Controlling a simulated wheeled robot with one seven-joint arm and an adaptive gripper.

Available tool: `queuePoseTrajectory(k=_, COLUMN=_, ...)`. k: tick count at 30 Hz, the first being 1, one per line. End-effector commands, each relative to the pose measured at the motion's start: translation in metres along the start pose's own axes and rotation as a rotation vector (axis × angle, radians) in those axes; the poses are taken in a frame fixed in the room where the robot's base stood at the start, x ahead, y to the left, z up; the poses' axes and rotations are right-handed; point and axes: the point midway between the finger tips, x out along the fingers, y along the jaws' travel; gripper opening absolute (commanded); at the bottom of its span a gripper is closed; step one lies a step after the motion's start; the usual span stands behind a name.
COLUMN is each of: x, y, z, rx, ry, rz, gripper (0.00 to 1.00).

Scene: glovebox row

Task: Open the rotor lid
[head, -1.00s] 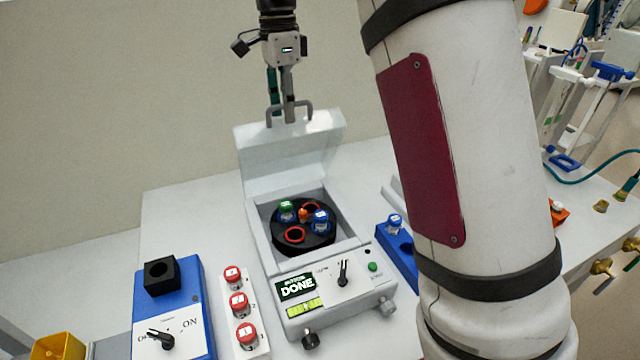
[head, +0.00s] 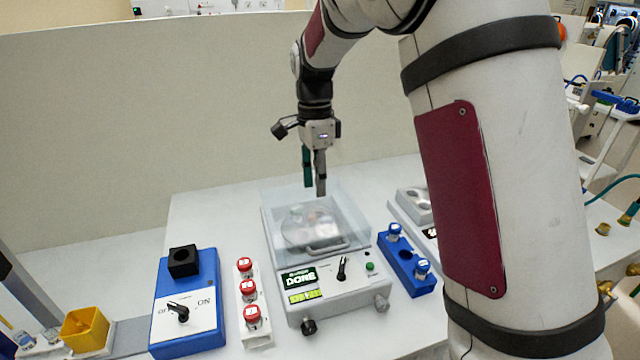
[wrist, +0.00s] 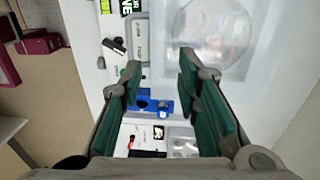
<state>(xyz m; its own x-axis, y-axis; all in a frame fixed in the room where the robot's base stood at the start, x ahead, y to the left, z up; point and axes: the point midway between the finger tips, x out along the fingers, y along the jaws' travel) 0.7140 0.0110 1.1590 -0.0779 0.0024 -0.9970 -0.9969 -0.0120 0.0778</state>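The grey-white centrifuge (head: 345,297) stands on the bench in the head view, its panel reading DONE. Its translucent rotor lid (head: 350,216) is down over the chamber, with a grey bar handle (head: 325,250) at its front edge. The rotor (head: 312,228) shows only blurred through the lid. My gripper (head: 315,188) is above the rear part of the lid, pointing down and holding nothing. In the wrist view its green-padded fingers (wrist: 160,85) are spread apart, with the lid (wrist: 245,70) beyond them.
A blue rack (head: 408,267) with blue-capped vials stands right of the centrifuge. A white rack (head: 247,325) of red-capped vials and a blue ON/OFF device (head: 200,325) stand left. A grey instrument (head: 415,205) is behind right. A wall panel (head: 200,110) rises behind the bench.

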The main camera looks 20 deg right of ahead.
Motion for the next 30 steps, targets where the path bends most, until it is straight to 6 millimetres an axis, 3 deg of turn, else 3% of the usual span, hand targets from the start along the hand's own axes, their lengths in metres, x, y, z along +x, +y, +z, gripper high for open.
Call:
queuePoseTrajectory(k=15, x=0.003, y=0.002, z=0.000, rx=-0.001, ry=0.000, rz=0.000, gripper=0.30)
queuePoseTrajectory(k=19, x=-0.005, y=0.007, z=-0.001, rx=-0.029, ry=-0.004, rz=-0.015, gripper=0.30)
queuePoseTrajectory(k=23, x=-0.028, y=0.029, z=-0.002, rx=-0.143, ry=-0.013, rz=-0.060, gripper=0.30)
queuePoseTrajectory(k=30, x=-0.078, y=0.095, z=-0.005, rx=-0.489, ry=0.008, rz=-0.193, gripper=0.30)
